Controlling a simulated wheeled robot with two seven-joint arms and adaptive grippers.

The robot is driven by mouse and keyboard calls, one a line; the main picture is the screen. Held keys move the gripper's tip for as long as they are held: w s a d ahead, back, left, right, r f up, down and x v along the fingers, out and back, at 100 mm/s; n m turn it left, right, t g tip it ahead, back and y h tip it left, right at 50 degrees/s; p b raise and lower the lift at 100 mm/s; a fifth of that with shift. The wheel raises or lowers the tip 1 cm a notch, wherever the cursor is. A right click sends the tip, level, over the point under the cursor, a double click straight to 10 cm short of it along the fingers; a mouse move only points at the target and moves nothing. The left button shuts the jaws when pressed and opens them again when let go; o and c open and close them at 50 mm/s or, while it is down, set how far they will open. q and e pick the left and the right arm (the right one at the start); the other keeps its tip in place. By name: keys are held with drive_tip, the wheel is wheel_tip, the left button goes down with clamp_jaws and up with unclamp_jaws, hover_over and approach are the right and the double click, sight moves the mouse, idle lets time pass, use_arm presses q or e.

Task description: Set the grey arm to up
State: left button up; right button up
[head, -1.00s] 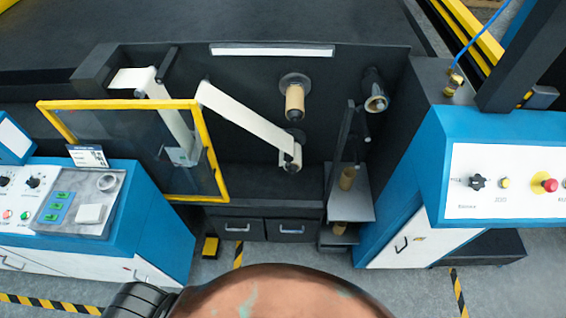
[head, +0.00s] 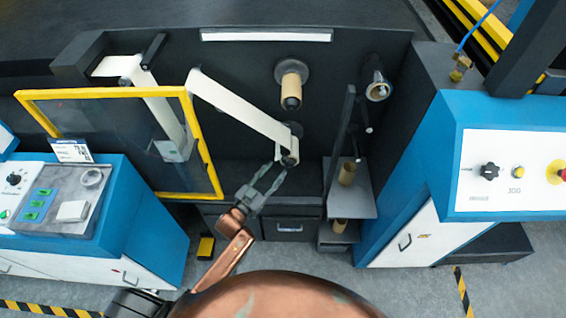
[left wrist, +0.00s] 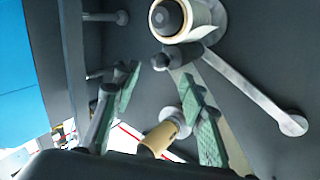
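A grey arm (left wrist: 255,90) shows in the left wrist view, slanting from near a white roll (left wrist: 183,18) down to a rounded end at the right. My left gripper (head: 279,170) is just below that roller. In the left wrist view its green-padded fingers (left wrist: 160,72) are spread with nothing clearly held, and a dark rounded knob (left wrist: 177,56) lies close beyond the tips. I cannot tell whether they touch. My right gripper is out of view.
A yellow-framed clear guard (head: 188,125) stands left of my left gripper. A brown core (head: 291,90) sticks out above. A grey shelf (head: 365,203) with brown cores stands to the right. Blue control cabinets flank the bay, the right one (head: 440,130) with knobs.

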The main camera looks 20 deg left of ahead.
use_arm(q)
drive_tip(key=x, duration=0.6)
drive_tip(key=shift+f, duration=0.1)
drive_tip(key=shift+c, duration=0.2)
clamp_jaws()
idle(0.4)
